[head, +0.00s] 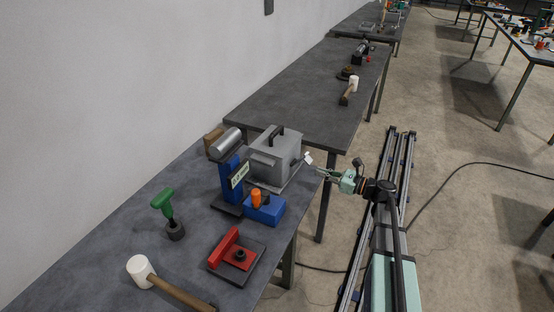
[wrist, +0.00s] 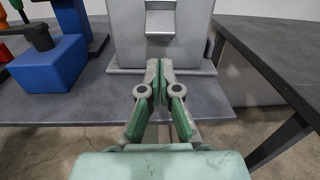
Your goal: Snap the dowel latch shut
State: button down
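A grey metal box (head: 268,160) with a dark handle on top stands on a flat base plate near the table's right edge. In the wrist view the box (wrist: 125,35) fills the top middle, with a small recess and ledge (wrist: 160,27) in its near face. I cannot tell for sure which part is the dowel latch. My gripper (head: 318,171) is just right of the box at the table edge. In the wrist view my gripper (wrist: 159,68) has its fingers together with nothing visible between them, pointing at the box's face. Contact with the box cannot be told.
Left of the box are a blue stand (head: 230,182) with a metal cylinder, a blue block (head: 266,212) with an orange knob, a red fixture (head: 224,250), a green-handled tool (head: 163,199) and a white mallet (head: 141,270). A second table (head: 300,95) stands behind.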

jog(key=v, duration=0.4)
jog(key=shift+s+d+p, duration=0.2)
jog(key=shift+d+p, duration=0.1)
jog(key=shift+p, duration=0.05)
dwell(0.3)
jog(key=s+a+f+n+g+h, duration=0.25)
jog(key=s+f+n, duration=0.3)
jog(key=f, duration=0.35)
jog(key=s+a+f+n+g+h, duration=0.1)
jog(key=s+f+n+g+h, duration=0.25)
jog(key=s+f, duration=0.5)
jog(key=s+a+f+n+g+h, duration=0.25)
jog(key=s+f+n, duration=0.25)
jog(key=f, duration=0.6)
jog(key=s+f+n+g+h, duration=0.2)
jog(key=s+f+n, duration=0.1)
jog(key=s, duration=0.7)
jog(key=s+a+f+n+g+h, duration=0.1)
jog(key=s+f, duration=0.4)
jog(key=s, duration=0.6)
jog(key=s+a+f+n+g+h, duration=0.1)
jog(key=s+f+n+g+h, duration=0.2)
jog(key=s, duration=0.7)
notch_tip(320, 180, down, 2)
jog(key=n+g, duration=0.2)
jog(key=shift+s+n+h, duration=0.25)
jog(key=shift+n+h, duration=0.1)
jog(key=shift+n, duration=0.05)
